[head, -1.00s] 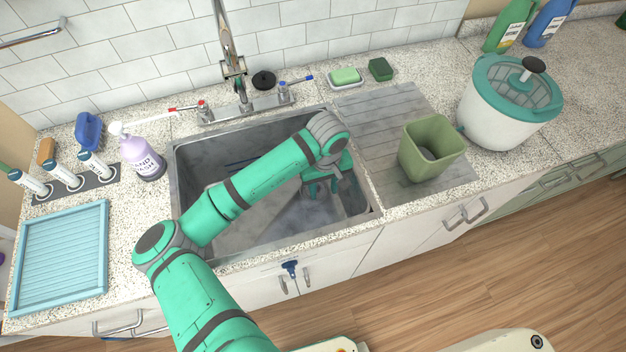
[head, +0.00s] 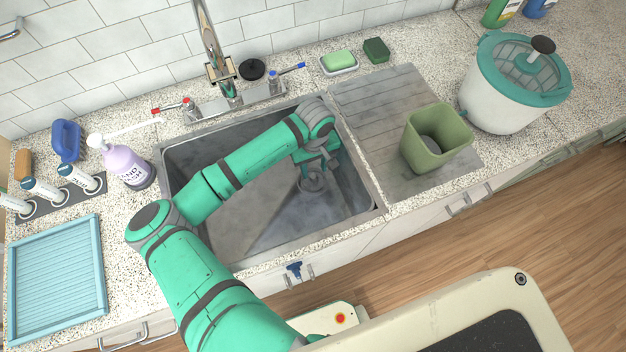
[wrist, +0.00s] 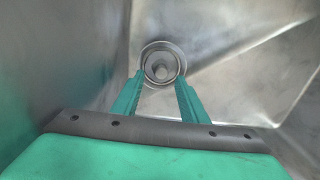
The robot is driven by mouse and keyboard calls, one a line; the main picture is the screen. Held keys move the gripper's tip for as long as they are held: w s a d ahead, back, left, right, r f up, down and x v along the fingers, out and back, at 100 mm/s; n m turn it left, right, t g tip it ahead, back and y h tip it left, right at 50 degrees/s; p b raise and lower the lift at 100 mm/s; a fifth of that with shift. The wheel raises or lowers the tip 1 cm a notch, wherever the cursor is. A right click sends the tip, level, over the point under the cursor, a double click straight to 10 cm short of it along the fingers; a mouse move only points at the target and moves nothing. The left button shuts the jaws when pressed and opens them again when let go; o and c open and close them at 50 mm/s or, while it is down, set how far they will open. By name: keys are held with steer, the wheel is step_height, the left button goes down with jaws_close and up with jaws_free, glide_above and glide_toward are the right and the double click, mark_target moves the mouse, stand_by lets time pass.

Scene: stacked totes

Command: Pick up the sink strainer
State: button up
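The sink strainer (head: 312,182) is a round grey metal piece at the drain in the sink floor. In the wrist view the strainer (wrist: 161,66) shows as a ringed disc with a small knob at its centre. My gripper (head: 314,168) is down inside the sink, just over the strainer. In the wrist view my gripper (wrist: 158,80) is open, with its two teal fingers apart and their tips on either side of the strainer's near edge in the picture. Nothing is between the fingers nearer than the strainer. I cannot tell whether the tips touch it.
Sink walls (head: 352,150) rise around my gripper. The faucet (head: 222,75) stands behind the sink, with a black round piece (head: 252,69) beside it. A green bin (head: 434,140) stands on the drainboard (head: 385,100) to the right. A soap bottle (head: 122,160) stands to the left.

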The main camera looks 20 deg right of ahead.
mark_target(313, 176)
steer(key=shift+a+f, duration=0.2)
steer(key=shift+f, duration=2.7)
steer(key=shift+c, duration=0.4)
jaws_close()
